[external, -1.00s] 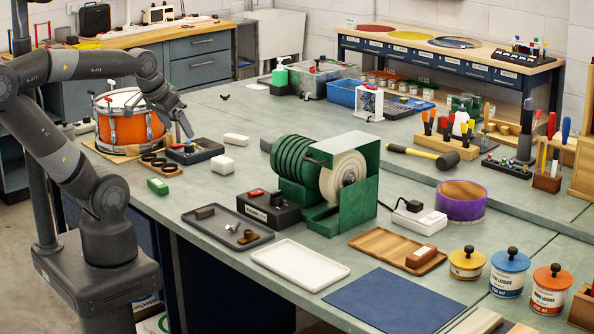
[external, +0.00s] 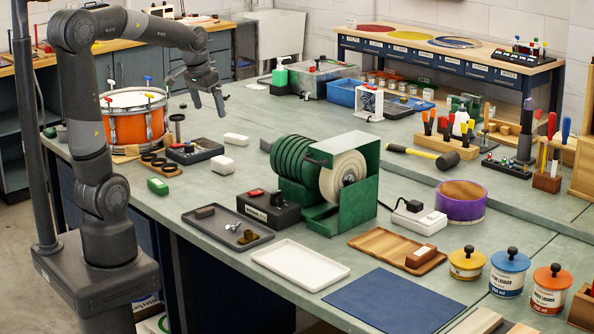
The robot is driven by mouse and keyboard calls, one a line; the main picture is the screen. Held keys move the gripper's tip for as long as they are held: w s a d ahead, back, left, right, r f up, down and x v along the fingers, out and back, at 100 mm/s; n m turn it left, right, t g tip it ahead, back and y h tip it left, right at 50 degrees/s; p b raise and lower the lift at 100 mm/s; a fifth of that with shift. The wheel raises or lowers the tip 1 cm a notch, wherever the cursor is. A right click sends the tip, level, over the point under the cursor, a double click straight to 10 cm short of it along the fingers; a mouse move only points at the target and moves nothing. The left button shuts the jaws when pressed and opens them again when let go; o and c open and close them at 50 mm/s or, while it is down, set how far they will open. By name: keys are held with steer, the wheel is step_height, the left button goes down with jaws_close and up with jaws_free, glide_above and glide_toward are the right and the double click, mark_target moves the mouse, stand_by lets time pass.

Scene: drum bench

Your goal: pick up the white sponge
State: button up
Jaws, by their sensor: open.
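Two small white blocks lie on the grey-green bench. One white block (external: 222,165) is chunky and sits right of the black tray; the other white block (external: 236,139) is flatter and lies a little farther back. I cannot tell for sure which is the sponge. My gripper (external: 207,106) is open and empty, held in the air, in the picture above the farther block. Its fingers point down, and it touches neither block.
An orange drum (external: 136,117) stands at the left. A black tray (external: 194,151) with small parts and a green box (external: 158,186) lie near the blocks. A green machine with discs (external: 345,186) stands to their right. The bench behind the blocks has clear room.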

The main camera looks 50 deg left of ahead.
steer(key=w+a+f+g, duration=0.2)
steer(key=w+a+f, duration=0.35)
steer(key=w, duration=0.35)
steer(key=g, duration=0.1)
glide_toward(224, 158)
steer(key=shift+w+a, duration=0.15)
steer(key=shift+w, duration=0.05)
step_height(224, 158, down, 11)
steer(key=shift+s+r, duration=0.1)
steer(key=shift+r, duration=0.05)
steer(key=shift+c, duration=0.5)
steer(key=c, duration=1)
